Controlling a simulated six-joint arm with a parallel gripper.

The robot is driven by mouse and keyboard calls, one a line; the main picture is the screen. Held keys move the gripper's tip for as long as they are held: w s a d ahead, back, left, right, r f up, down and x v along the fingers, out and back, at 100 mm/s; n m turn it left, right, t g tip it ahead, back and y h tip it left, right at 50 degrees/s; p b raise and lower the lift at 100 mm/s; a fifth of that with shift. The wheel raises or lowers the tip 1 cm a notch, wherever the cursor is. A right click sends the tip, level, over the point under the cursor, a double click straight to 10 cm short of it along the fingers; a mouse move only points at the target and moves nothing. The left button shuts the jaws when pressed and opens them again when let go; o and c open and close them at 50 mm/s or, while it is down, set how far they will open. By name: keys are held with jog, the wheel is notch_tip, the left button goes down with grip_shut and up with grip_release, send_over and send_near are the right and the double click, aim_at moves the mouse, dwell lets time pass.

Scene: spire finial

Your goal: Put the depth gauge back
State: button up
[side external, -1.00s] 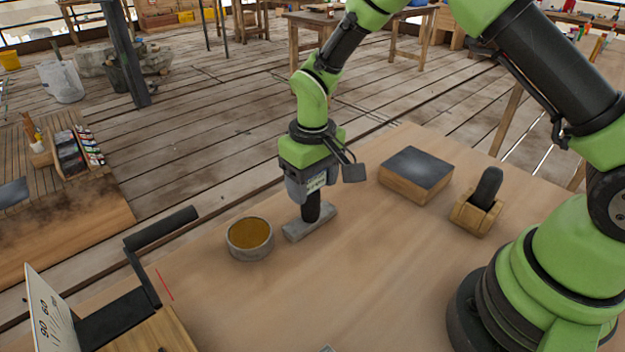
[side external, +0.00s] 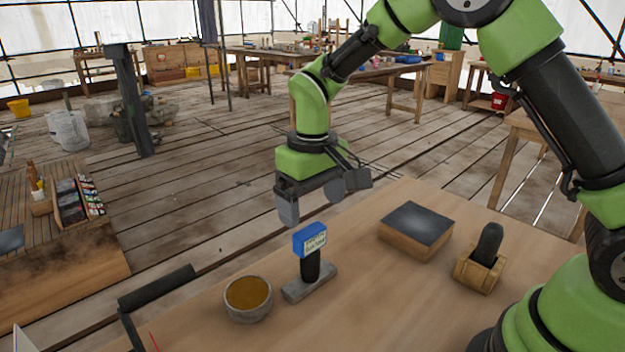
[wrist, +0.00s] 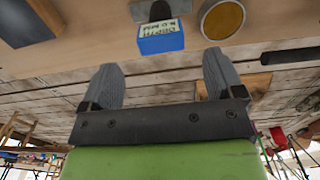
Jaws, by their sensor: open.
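The depth gauge (side external: 312,240) has a blue head with a white label and a black stem. It stands upright on a flat grey base block (side external: 325,281) on the wooden table. I cannot tell whether the stem sits in the block or is fixed to it. My gripper (side external: 311,205) is open and empty, above the gauge's head and apart from it. In the wrist view, the blue head (wrist: 161,38) shows beyond the two spread fingers (wrist: 162,66), with nothing between them.
A round bowl with a yellow-brown top (side external: 248,298) stands left of the base block. A dark-topped wooden block (side external: 416,230) and a wooden holder with a black piece (side external: 480,270) are to the right. A black bar (side external: 157,287) lies at the table's left.

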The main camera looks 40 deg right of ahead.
jog(key=s+d+r+m+t+y, duration=0.1)
jog(key=s+r+t, duration=0.1)
jog(key=s+r, duration=0.4)
jog(key=s+d+r+m+t, duration=0.15)
jog(key=s+r, duration=0.25)
jog(key=r, duration=0.5)
jog(key=s+m+t+y, duration=0.1)
jog(key=s+t, duration=0.2)
jog(key=s, duration=0.7)
jog(key=shift+s+d+t, duration=0.2)
jog(key=shift+d+t, duration=0.15)
jog(key=shift+d, duration=0.1)
jog(key=shift+m, duration=0.25)
